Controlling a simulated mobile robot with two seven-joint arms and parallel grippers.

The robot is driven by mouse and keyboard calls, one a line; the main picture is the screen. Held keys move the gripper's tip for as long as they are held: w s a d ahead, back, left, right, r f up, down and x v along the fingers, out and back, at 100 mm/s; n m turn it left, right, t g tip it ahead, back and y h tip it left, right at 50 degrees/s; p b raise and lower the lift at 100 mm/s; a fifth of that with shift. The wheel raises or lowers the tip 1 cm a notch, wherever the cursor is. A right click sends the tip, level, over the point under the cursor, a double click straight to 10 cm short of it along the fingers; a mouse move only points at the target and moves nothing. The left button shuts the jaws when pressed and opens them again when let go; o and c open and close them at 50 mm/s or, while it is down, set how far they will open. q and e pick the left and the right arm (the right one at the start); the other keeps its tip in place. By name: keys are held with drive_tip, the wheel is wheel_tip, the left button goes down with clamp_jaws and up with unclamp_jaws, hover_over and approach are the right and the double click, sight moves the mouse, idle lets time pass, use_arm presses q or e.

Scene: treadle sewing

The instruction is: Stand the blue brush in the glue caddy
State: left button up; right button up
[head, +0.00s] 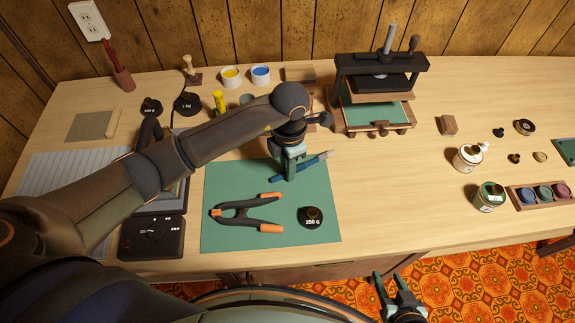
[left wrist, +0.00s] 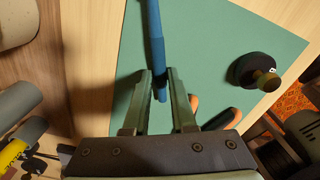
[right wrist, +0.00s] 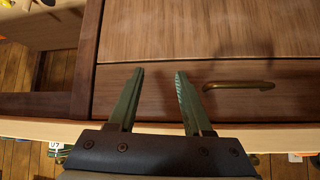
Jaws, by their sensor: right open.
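The blue brush (head: 308,166) is over the back right of the green mat (head: 225,185), its pale tip pointing right. I cannot tell whether it touches the mat. My left gripper (head: 289,176) is down at its handle. In the left wrist view, the blue handle (left wrist: 157,55) runs between the fingertips (left wrist: 160,85) and fills their gap. My right gripper (head: 393,285) is open and empty in front of the table edge. A dark red cup (head: 124,80) with a tall red thing in it stands at the back left; I cannot tell if it is the glue caddy.
An orange-tipped clamp (head: 240,212) and a black 250 g weight (head: 311,217) lie on the mat. A press (head: 380,85) stands behind, paint pots (head: 231,77) at the back. Jars (head: 467,158) stand right. The table between mat and jars is clear.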

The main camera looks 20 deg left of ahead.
use_arm(q)
drive_tip(key=o, duration=0.3)
drive_tip(key=shift+o, duration=0.2)
drive_tip(key=shift+r, duration=0.2)
wheel_tip(320, 180, up, 12)
drive_tip(key=shift+d, duration=0.1)
idle(0.6)
